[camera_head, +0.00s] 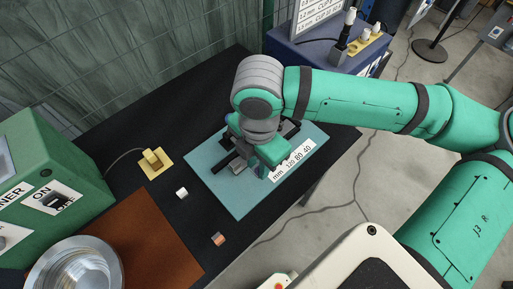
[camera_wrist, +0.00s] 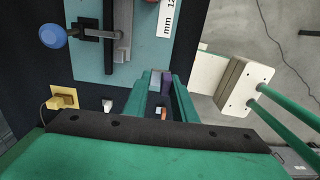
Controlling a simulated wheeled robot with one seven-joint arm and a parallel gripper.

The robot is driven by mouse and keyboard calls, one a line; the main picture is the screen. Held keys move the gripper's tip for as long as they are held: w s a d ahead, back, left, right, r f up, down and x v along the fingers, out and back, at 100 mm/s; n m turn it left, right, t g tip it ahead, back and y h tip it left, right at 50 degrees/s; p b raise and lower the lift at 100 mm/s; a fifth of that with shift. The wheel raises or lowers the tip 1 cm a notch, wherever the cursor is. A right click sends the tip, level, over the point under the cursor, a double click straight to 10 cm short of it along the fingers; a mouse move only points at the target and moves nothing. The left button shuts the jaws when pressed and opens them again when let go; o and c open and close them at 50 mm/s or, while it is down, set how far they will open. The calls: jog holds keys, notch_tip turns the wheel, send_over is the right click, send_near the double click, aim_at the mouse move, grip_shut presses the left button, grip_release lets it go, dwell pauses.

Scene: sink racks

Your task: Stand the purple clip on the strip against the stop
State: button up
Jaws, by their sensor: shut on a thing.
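The purple clip (camera_wrist: 167,82) is between the tips of my gripper (camera_wrist: 160,84) in the wrist view. The gripper is shut on it. In the head view my gripper (camera_head: 268,155) is over the teal plate (camera_head: 233,204), and the clip is hidden there. The grey strip (camera_wrist: 122,45) runs along the teal plate, up and to the left of the fingertips in the wrist view. The arm covers much of it in the head view. A dark piece lies along the strip; I cannot tell which part is the stop.
A blue-knobbed clamp (camera_wrist: 53,36) is beside the strip. A metal bowl (camera_head: 40,275) and green box (camera_head: 78,180) stand at left.

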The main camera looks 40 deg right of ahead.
jog(key=w+d+f, duration=0.2)
jog(key=w, duration=0.1)
jog(key=w+d+f, duration=0.5)
jog(key=w+f, duration=0.1)
jog(key=w, duration=0.1)
jog(key=shift+d+f, duration=0.15)
jog(key=shift+d, duration=0.25)
jog(key=shift+w+d+f, duration=0.15)
jog(key=shift+d+f, duration=0.05)
jog(key=shift+f, duration=0.1)
jog(key=f, duration=0.3)
jog(key=shift+w+d, duration=0.2)
jog(key=shift+w+f, duration=0.15)
jog(key=shift+f, duration=0.25)
jog(key=shift+s, duration=0.3)
jog(key=o, duration=1.1)
jog(key=shift+f, duration=0.1)
jog(key=shift+w, duration=0.15)
